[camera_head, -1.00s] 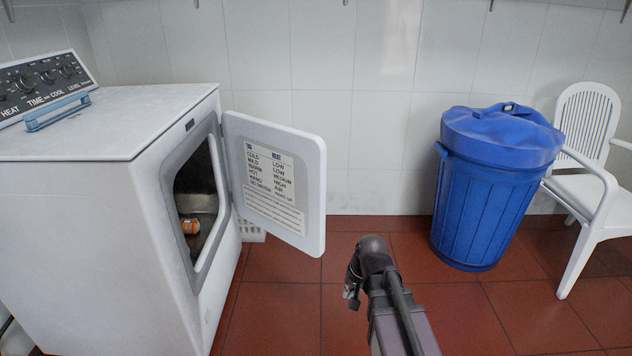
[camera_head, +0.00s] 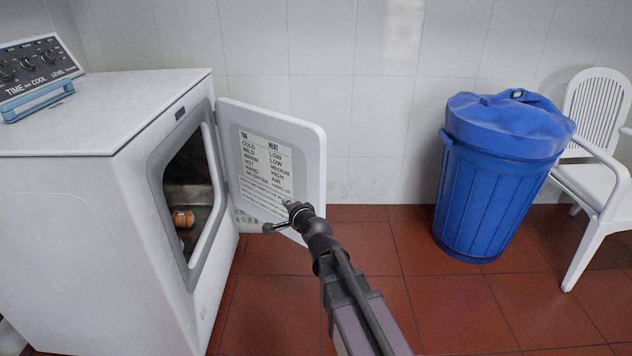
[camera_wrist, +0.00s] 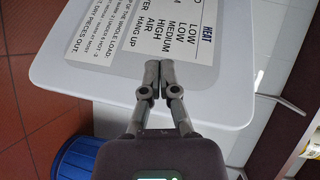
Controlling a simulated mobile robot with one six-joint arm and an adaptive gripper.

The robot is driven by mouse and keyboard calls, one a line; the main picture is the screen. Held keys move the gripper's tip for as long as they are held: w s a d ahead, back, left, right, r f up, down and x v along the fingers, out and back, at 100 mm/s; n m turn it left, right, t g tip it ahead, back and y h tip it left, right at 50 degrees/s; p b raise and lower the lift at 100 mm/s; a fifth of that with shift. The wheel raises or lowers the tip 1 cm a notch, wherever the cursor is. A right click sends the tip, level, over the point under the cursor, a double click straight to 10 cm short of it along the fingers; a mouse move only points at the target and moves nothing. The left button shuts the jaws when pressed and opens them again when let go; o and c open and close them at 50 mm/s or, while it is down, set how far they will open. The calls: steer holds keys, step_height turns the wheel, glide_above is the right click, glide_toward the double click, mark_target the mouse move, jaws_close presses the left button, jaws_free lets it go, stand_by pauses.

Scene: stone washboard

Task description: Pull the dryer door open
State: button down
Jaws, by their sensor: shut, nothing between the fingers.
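The white dryer (camera_head: 110,210) stands at the left in the head view, with its dark drum opening (camera_head: 188,190) showing. Its door (camera_head: 310,150) is swung wide open on the far side, its inner face with a printed label (camera_head: 265,170) turned toward me. My gripper (camera_head: 277,220) is in front of the door's lower part in the head view. In the wrist view the fingertips (camera_wrist: 160,70) are together over the door's inner face (camera_wrist: 225,105), near the label's lower edge. Nothing is between them. I cannot tell whether they touch the door.
An orange item (camera_head: 183,218) lies inside the drum. A blue lidded bin (camera_head: 495,190) and a white chair (camera_head: 595,180) stand at the right. A tiled wall (camera_head: 380,100) is behind. Red floor (camera_head: 440,300) is clear between dryer and bin.

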mark_target(320, 177)
step_height(320, 177, up, 6)
steer(key=w+a+m+t+h+b, duration=0.1)
steer(key=w+m+t+h, duration=0.2)
steer(key=m+t+h, duration=1.1)
steer(key=s+f+m+g+h, duration=0.2)
steer(key=m+g, duration=0.5)
steer(key=m, duration=0.2)
steer(key=s+f+m+g+h+b, duration=0.1)
steer(key=s+f+m+g+h, duration=0.1)
steer(key=m+g, duration=0.5)
steer(key=shift+s+d+f+m, duration=0.15)
steer(key=shift+s+d+m, duration=0.15)
steer(key=shift+m, duration=1)
steer(key=shift+w+d, duration=0.1)
steer(key=shift+w, duration=0.05)
steer(key=x, duration=1.3)
steer(key=shift+w+d+f, duration=0.1)
steer(key=shift+w+d, duration=0.1)
steer(key=shift+d, duration=0.25)
steer(key=shift+w, duration=0.1)
